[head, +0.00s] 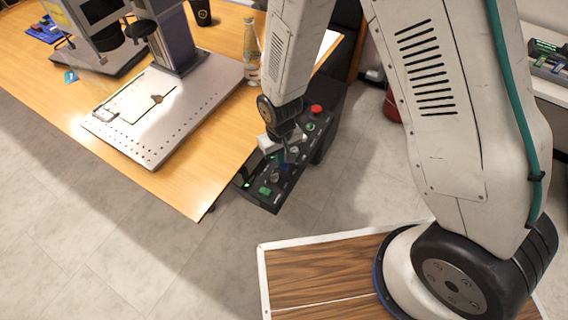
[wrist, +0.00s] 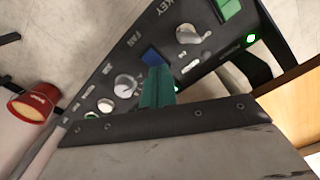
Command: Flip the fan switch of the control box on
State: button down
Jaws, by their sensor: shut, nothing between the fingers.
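The black control box (head: 268,197) is at the right edge of the wooden table, with a red button, green buttons and knobs on its panel. In the wrist view, the panel (wrist: 105,75) shows a blue fan switch (wrist: 152,55) next to the FAN label. A key switch (wrist: 192,34) and a lit green switch (wrist: 228,8) are to its right, and a white knob (wrist: 125,85) is to its left. My gripper (wrist: 157,74) is shut and empty, its teal fingertips at the blue switch, hiding its lower part. I cannot tell whether they touch, or the switch's position.
The table (head: 190,190) holds the laser marker's base plate (head: 185,125), a glass bottle (head: 251,55) and a dark cup (head: 202,12). A red bin (wrist: 32,106) stands on the floor beyond the box. The floor in front of the table is clear.

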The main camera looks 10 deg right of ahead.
jog(key=shift+f, duration=0.35)
jog(key=shift+r, duration=3.55)
jog(key=s+d+g, duration=0.1)
jog(key=s+d, duration=0.1)
jog(key=s, duration=0.1)
notch_tip(320, 180, up, 19)
jog(key=m+g, duration=0.1)
send_over(288, 174)
jog(key=s+d, duration=0.7)
jog(key=d, duration=0.4)
jog(key=s+d+r+m+t, duration=0.3)
jog(key=s+d+r, duration=0.5)
jog(key=r, duration=0.4)
jog(key=shift+s+r, duration=0.25)
jog(key=shift+s, duration=0.35)
